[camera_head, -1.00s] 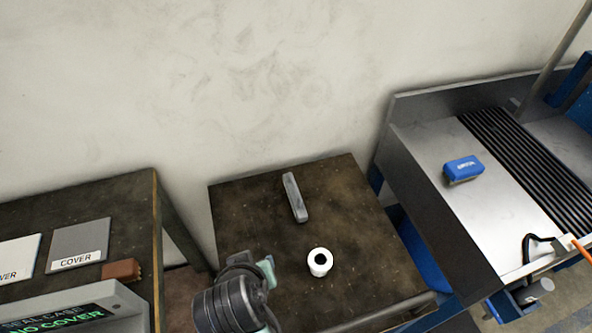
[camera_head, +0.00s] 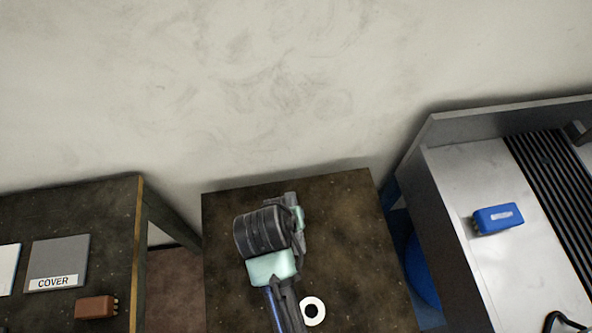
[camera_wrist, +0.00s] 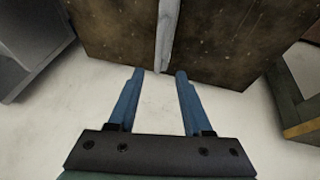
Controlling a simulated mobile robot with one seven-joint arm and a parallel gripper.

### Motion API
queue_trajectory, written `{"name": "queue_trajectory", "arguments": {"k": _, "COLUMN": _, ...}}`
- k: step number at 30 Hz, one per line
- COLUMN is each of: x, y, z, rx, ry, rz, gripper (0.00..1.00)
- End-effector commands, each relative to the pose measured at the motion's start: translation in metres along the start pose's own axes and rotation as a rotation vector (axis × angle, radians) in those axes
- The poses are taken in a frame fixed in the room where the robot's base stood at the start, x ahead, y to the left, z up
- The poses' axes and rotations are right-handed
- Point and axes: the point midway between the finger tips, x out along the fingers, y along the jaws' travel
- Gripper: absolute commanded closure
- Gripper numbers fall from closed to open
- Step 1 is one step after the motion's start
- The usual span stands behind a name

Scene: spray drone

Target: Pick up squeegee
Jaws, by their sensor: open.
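The squeegee, a long narrow grey bar (camera_wrist: 167,32), lies on the dark brown worn table (camera_wrist: 225,40) in the wrist view. Its near end shows at the table's edge, between the lines of my two blue fingers. My gripper (camera_wrist: 160,73) is open and empty, with a fingertip on either side of that end; I cannot tell the height gap. In the head view my dark arm end covers most of the squeegee, and only a small grey piece near the table's back edge may be part of it.
A white roll (camera_head: 312,311) stands on the table near my arm. At right, a metal bench (camera_head: 465,215) holds a blue block (camera_head: 497,218). At left, another table holds a grey cover plate (camera_head: 60,262) and a brown block (camera_head: 96,307). A pale wall stands behind.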

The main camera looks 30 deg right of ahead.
Motion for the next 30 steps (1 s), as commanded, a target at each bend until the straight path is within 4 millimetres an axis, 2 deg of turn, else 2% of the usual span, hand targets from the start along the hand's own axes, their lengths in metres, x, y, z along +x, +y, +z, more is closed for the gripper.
{"name": "queue_trajectory", "arguments": {"k": 3, "x": 0.021, "y": 0.000, "z": 0.000, "rx": 0.001, "ry": -0.001, "rz": 0.000, "gripper": 0.50}}
{"name": "queue_trajectory", "arguments": {"k": 11, "x": 0.040, "y": 0.001, "z": 0.001, "rx": 0.002, "ry": 0.000, "rz": -0.001, "gripper": 0.50}}
{"name": "queue_trajectory", "arguments": {"k": 21, "x": 0.083, "y": 0.003, "z": 0.006, "rx": 0.001, "ry": 0.001, "rz": -0.001, "gripper": 0.50}}
{"name": "queue_trajectory", "arguments": {"k": 30, "x": 0.088, "y": 0.003, "z": 0.006, "rx": 0.001, "ry": 0.003, "rz": -0.001, "gripper": 0.50}}
